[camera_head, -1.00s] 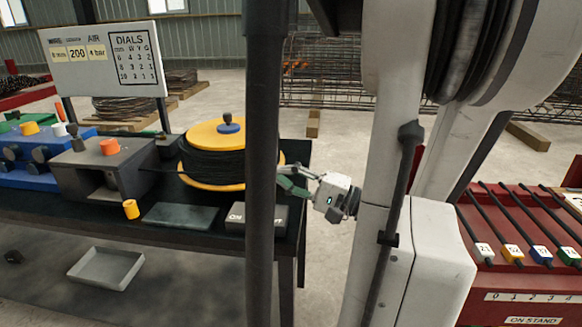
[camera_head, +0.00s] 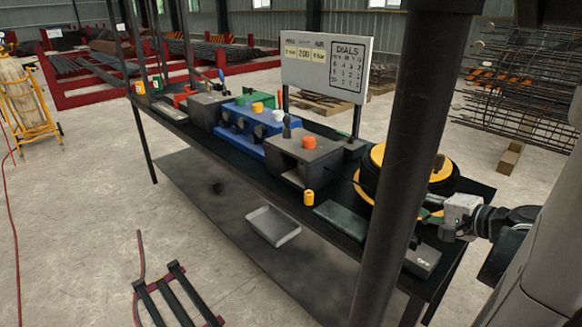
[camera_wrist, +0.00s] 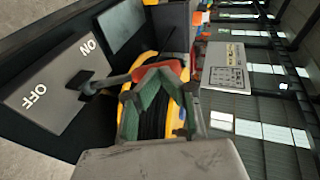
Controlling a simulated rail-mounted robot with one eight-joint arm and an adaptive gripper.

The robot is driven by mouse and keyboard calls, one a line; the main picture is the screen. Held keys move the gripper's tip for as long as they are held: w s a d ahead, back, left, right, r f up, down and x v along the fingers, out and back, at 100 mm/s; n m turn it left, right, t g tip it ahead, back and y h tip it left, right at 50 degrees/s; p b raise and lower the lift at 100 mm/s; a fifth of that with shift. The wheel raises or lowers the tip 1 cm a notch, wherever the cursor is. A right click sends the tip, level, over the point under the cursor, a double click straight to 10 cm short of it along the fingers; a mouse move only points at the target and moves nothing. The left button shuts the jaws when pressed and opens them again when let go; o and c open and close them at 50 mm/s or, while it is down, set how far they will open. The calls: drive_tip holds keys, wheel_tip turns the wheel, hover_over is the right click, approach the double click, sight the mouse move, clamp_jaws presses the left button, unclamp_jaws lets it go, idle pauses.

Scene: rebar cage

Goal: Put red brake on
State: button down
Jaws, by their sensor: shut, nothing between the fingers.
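The red brake is a grey lever with a red handle (camera_wrist: 172,67), rising from a grey plate (camera_wrist: 55,80) marked ON and OFF in the wrist view. Its foot sits between the two words. The plate also shows in the head view (camera_head: 423,262) at the right end of the bench, where the lever is hard to make out. My gripper (camera_wrist: 160,80) is shut and empty, its green fingertips right at the red handle and partly covering it. I cannot tell whether they touch. In the head view my gripper (camera_head: 428,216) is above the plate, beside the spool.
A black spool with yellow flanges (camera_head: 445,170) stands close behind my gripper. A dark post (camera_head: 400,160) crosses the head view before the bench. Grey (camera_head: 309,165) and blue (camera_head: 250,125) boxes and a dials board (camera_head: 325,72) stand further left. A grey tray (camera_head: 273,226) lies below.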

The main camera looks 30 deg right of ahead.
drive_tip(key=shift+w, duration=0.15)
idle(0.4)
drive_tip(key=r+p+v, duration=0.1)
drive_tip(key=p+v, duration=0.1)
drive_tip(key=v, duration=1.2)
drive_tip(key=shift+w+a+p, duration=0.2)
drive_tip(key=shift+p, duration=0.2)
